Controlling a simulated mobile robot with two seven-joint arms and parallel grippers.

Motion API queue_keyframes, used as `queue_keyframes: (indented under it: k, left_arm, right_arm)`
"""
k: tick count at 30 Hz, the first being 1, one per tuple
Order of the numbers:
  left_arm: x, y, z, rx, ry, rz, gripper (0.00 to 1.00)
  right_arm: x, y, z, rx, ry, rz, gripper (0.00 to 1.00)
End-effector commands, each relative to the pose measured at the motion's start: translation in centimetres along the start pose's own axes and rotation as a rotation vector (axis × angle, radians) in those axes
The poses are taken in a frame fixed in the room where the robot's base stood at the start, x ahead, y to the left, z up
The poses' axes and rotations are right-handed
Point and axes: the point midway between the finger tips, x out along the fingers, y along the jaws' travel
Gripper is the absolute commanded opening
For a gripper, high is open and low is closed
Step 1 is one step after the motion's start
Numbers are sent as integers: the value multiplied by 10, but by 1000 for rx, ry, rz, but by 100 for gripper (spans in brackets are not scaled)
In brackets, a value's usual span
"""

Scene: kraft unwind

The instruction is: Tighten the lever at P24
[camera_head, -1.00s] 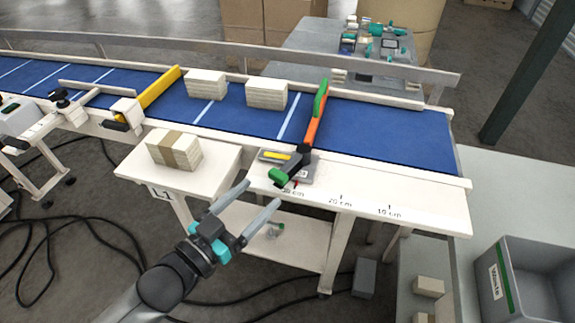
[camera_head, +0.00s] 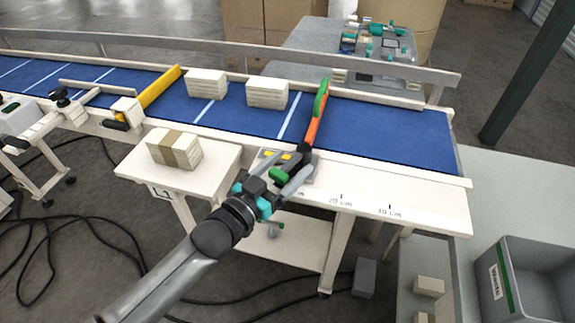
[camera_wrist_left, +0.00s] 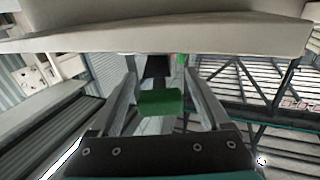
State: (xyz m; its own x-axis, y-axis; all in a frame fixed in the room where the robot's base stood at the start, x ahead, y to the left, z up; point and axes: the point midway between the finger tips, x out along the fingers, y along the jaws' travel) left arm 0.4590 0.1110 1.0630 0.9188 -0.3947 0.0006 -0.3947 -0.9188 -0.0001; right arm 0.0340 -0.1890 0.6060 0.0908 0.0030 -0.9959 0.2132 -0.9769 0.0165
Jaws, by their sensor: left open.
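No P24 label is readable. My left gripper (camera_head: 284,168) is open at the lever, with one finger on each side of its green end. In the left wrist view, the green handle (camera_wrist_left: 160,102) lies between the open fingers (camera_wrist_left: 162,80), with a visible gap on both sides. My fingers partly hide the plate and its yellow mark. My right gripper is not in view.
The blue conveyor belt (camera_head: 385,134) carries pale stacks (camera_head: 267,94) behind the lever. A small side table (camera_head: 215,176) with a banded stack (camera_head: 175,149) stands left of my gripper. A grey waste bin (camera_head: 530,280) is at the lower right. Cables lie on the floor.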

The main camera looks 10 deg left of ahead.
Motion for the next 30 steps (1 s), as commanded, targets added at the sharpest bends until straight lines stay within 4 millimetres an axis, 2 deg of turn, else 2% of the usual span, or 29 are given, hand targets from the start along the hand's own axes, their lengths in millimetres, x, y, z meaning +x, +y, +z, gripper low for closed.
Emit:
queue_keyframes:
  k: [6,27,30]
  left_arm:
    - [0,0,0,0,-1,0,78]
    - [0,0,0,0,-1,0,0]
    - [0,0,0,0,-1,0,0]
  right_arm:
    - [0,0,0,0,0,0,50]
    - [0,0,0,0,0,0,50]
    - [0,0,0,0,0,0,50]
